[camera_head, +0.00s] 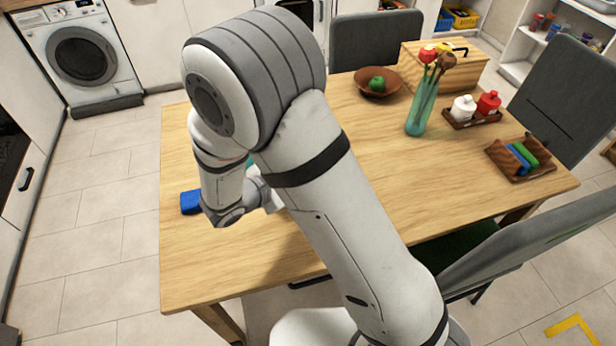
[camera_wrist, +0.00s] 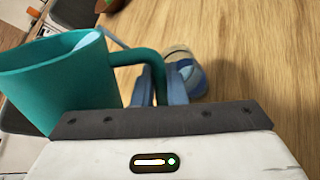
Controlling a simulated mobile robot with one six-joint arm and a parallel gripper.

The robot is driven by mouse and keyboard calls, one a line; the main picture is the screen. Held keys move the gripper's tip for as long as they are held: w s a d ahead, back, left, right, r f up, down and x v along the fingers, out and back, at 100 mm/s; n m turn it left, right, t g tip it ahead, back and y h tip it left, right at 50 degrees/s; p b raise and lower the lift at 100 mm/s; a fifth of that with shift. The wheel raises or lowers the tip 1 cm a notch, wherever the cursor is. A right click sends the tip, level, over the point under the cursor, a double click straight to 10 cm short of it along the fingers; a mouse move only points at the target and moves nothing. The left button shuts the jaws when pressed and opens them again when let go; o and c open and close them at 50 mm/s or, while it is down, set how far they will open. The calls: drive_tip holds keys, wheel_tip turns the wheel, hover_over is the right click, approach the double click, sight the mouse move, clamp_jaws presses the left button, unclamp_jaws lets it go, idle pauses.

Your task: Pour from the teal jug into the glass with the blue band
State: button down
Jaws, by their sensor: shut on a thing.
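The teal jug (camera_wrist: 72,85) fills the left of the wrist view, with something pale blue showing inside its rim. My gripper (camera_wrist: 160,88) is shut on the jug's handle. The jug's rim slopes in the wrist view; I cannot tell how far it is really tilted. The glass with the blue band (camera_wrist: 192,76) stands on the table just beyond my fingers, partly hidden by them. In the head view my arm hides the glass and nearly all of the jug, with only a sliver of teal showing.
A blue block (camera_head: 191,201) lies at the table's left edge. The table's front left (camera_head: 215,265) is clear.

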drive_tip(key=shift+w+a+r+m+y, duration=0.15)
drive_tip(key=shift+a+m+y, duration=0.15)
drive_tip(key=shift+y, duration=0.2)
drive_tip(key=shift+s+a+r+m+y, duration=0.1)
drive_tip(key=shift+a+m+y, duration=0.15)
drive_tip(key=shift+y, duration=0.25)
idle(2.6)
